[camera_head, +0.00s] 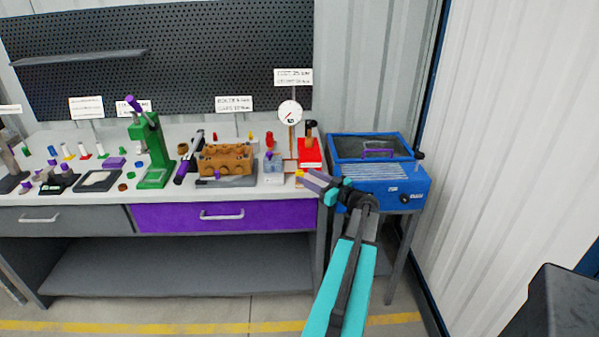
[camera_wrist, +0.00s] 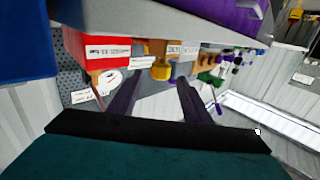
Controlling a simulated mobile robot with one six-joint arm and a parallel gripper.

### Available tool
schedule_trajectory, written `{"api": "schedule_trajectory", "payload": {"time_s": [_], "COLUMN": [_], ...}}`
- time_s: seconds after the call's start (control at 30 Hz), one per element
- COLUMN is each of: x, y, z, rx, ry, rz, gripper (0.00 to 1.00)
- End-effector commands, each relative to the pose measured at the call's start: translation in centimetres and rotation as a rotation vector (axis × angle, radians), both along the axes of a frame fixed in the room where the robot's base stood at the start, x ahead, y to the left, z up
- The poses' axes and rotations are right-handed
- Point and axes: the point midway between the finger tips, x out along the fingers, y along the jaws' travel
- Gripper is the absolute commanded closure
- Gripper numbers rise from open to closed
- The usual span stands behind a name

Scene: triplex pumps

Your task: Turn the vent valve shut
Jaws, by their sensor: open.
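A small yellow knob (camera_head: 299,177), which looks like the vent valve, sits at the front of the bench beside the red pump unit (camera_head: 310,153). In the wrist view the yellow knob (camera_wrist: 161,70) shows between and beyond my fingers. My gripper (camera_head: 306,180) is at the bench's front right edge, with its purple fingers pointing left toward the knob and partly covering that area. In the wrist view my gripper (camera_wrist: 158,86) is open, with nothing between its fingers. I cannot tell the knob's turn angle or whether a finger touches it.
A round gauge (camera_head: 290,113) on a post stands behind the knob. A white block (camera_head: 273,171) and a brown pump body (camera_head: 226,160) stand to the left. A blue washer cabinet (camera_head: 382,183) stands to the right. A purple drawer (camera_head: 222,216) lies below the bench top.

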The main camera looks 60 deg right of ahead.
Motion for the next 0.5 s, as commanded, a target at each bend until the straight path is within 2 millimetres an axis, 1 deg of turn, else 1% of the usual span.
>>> {"api": "schedule_trajectory", "payload": {"time_s": [0.03, 0.2, 0.33, 0.5], "x": [0.9, 3.1, 4.2, 4.8], "y": [-0.2, -0.5, -0.7, -0.7], "z": [0.1, 0.1, 0.0, 0.0], "rx": [0.0, 0.001, 0.001, 0.001], "ry": [0.0, -0.001, -0.001, -0.001], "rz": [0.003, 0.003, 0.002, 0.001], "gripper": [0.56, 0.56, 0.56, 0.56]}}
